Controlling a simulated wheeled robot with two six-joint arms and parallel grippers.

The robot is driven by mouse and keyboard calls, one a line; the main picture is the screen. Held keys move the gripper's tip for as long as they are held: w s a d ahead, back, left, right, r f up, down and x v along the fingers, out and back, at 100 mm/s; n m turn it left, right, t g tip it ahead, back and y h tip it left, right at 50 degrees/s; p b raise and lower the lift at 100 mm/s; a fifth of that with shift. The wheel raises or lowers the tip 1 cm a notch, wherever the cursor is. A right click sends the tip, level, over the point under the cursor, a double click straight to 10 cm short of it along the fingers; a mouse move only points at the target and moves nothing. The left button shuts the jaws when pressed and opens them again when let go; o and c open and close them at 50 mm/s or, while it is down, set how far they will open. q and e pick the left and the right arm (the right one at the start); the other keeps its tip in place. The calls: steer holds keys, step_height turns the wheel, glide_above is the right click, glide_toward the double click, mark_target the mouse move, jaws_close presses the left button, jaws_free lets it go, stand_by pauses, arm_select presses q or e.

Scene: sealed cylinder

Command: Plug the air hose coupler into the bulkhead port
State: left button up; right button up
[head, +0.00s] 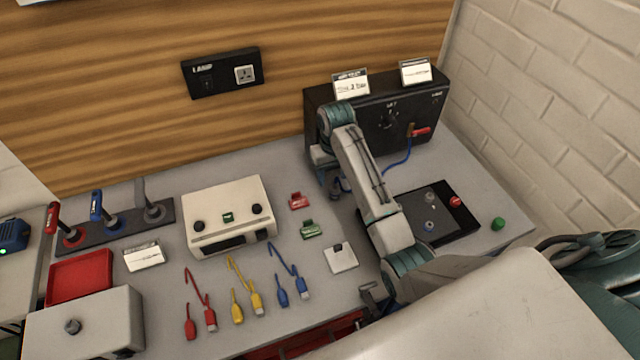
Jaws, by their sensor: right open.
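The black panel box (318,98) stands at the back right against the wooden wall. A brass valve with a red handle (421,132) sits on its front face. A blue air hose (396,168) hangs from this valve and runs down and left behind my right arm. My right gripper (333,184) points down just in front of the box's left part and is open. The hose's far end lies close to the gripper, and I cannot make out the coupler clearly or whether it is between the fingers. My arm hides part of the box front, and I cannot identify the bulkhead port.
A black tray (462,222) with small parts and a red button lies right of my arm, a green knob (498,224) beyond it. A cream box (228,212), coloured cables (245,290), red and green clips and a lever row (115,225) fill the bench to the left.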

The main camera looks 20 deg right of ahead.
mark_target(335, 183)
steer(key=shift+s+d, duration=0.1)
steer(key=shift+d, duration=0.1)
steer(key=shift+s+d, duration=0.15)
steer(key=shift+d, duration=0.25)
steer(key=shift+a+f, duration=0.1)
steer(key=shift+f, duration=0.1)
step_height(335, 183, down, 5)
steer(key=shift+a+r+b, duration=0.1)
steer(key=shift+r+b, duration=0.05)
steer(key=shift+b, duration=0.15)
steer(key=shift+f, duration=0.5)
arm_select(q)
steer(key=shift+s+d+f, duration=0.15)
steer(key=shift+d+f, duration=0.05)
steer(key=shift+d, duration=0.3)
steer(key=shift+s+d+f, duration=0.1)
steer(key=shift+d+f, duration=0.1)
steer(key=shift+d, duration=0.25)
arm_select(e)
steer(key=shift+f, duration=0.1)
arm_select(q)
steer(key=shift+d, duration=0.1)
steer(key=shift+r, duration=0.25)
